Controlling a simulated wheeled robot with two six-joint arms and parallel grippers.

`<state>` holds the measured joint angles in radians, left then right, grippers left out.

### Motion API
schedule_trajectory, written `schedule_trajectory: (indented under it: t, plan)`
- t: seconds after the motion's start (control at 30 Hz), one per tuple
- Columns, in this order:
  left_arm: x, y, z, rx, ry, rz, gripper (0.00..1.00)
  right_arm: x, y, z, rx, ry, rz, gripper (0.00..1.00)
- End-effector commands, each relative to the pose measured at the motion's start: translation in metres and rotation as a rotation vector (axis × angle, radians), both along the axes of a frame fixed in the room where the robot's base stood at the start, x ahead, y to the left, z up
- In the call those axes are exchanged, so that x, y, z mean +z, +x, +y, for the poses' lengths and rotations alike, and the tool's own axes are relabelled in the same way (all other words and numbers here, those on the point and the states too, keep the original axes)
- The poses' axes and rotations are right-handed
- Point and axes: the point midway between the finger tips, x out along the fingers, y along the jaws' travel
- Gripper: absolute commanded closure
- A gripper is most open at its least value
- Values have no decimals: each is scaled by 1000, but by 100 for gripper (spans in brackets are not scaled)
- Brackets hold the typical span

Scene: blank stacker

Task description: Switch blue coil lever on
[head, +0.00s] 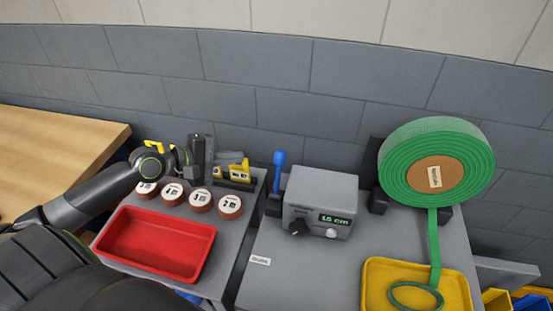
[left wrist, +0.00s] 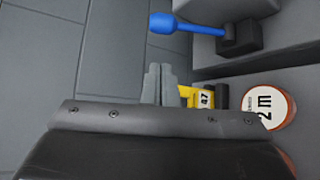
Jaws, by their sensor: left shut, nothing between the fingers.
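The blue lever (head: 279,172) stands upright from a small black mount (head: 272,206) at the left side of the grey control box (head: 320,195). In the left wrist view the blue lever (left wrist: 188,25) lies across the top, its rounded end to the left. My left gripper (head: 232,155) is left of the lever, near the wall and above a yellow labelled item (head: 239,172). Its fingers show in the left wrist view (left wrist: 160,84), shut and empty, apart from the lever. My right gripper is not in view.
A red tray (head: 112,243) and several round labelled discs (head: 201,201) sit on the left grey surface. A large green coil (head: 405,160) stands at right, its strip ending over a yellow tray (head: 385,275). The block wall (head: 250,80) is close behind.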

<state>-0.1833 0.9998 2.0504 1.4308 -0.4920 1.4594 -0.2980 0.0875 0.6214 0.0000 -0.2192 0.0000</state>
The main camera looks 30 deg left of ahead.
Motion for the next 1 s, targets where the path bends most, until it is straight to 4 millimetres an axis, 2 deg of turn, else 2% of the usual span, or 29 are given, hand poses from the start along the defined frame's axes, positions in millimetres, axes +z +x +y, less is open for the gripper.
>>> schedule_trajectory:
  t: [0.1,0.53,1.0]
  plan:
    - [-1,0,0,0,0,0,100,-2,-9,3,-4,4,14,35]
    - [-3,4,-3,0,0,-2,100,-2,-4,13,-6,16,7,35]
    - [-21,48,-31,1,-4,-3,100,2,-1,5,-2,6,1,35]
